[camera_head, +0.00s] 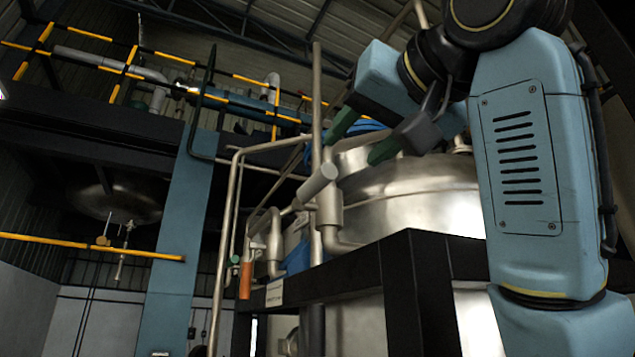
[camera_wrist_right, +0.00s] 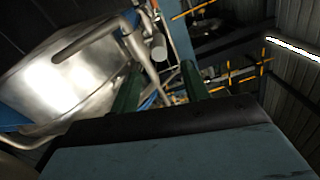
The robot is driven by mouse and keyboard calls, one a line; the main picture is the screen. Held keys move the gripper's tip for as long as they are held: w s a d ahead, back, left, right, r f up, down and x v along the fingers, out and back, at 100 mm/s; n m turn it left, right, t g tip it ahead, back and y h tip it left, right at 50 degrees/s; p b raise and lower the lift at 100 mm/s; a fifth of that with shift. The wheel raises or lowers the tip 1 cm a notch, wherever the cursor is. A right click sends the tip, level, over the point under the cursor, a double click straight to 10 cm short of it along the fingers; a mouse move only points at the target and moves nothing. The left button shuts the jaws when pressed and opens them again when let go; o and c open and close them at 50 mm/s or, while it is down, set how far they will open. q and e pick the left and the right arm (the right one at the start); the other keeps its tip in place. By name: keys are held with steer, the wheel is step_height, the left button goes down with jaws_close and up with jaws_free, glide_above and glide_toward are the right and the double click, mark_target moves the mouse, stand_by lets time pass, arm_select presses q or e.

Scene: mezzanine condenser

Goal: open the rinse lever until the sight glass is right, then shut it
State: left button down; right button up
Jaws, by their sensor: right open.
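A lever with an orange grip (camera_head: 245,280) hangs down beside the pipework, left of the big steel vessel; it is the likeliest rinse lever. A short pale cylinder (camera_head: 317,181) sticks out from the pipe; its round end also shows in the right wrist view (camera_wrist_right: 159,53). I cannot tell whether it is the sight glass, and no level or colour is readable. My right gripper (camera_head: 350,150) is open and empty, with green fingers spread, above and right of the orange grip and apart from it. It also shows in the right wrist view (camera_wrist_right: 160,66). My left gripper is out of view.
The steel vessel (camera_head: 415,195) stands behind a black frame (camera_head: 405,262). Steel pipes (camera_head: 228,215) run between it and a blue column (camera_head: 178,230). A small white label (camera_head: 274,293) is on the frame. Yellow-black railings line the mezzanine at upper left.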

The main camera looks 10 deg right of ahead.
mark_target(319, 188)
steer(key=p+x, duration=0.1)
steer(key=x, duration=0.2)
steer(key=shift+w+a+r, duration=0.1)
steer(key=shift+w+a, duration=0.05)
steer(key=shift+w, duration=0.1)
steer(key=shift+p+x, duration=0.65)
steer(key=shift+x, duration=0.5)
steer(key=p+x, duration=0.2)
steer(key=x, duration=0.3)
steer(key=shift+w, duration=0.45)
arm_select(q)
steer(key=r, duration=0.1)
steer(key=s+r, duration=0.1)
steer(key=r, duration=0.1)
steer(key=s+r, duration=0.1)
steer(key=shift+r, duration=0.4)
arm_select(e)
jaws_close()
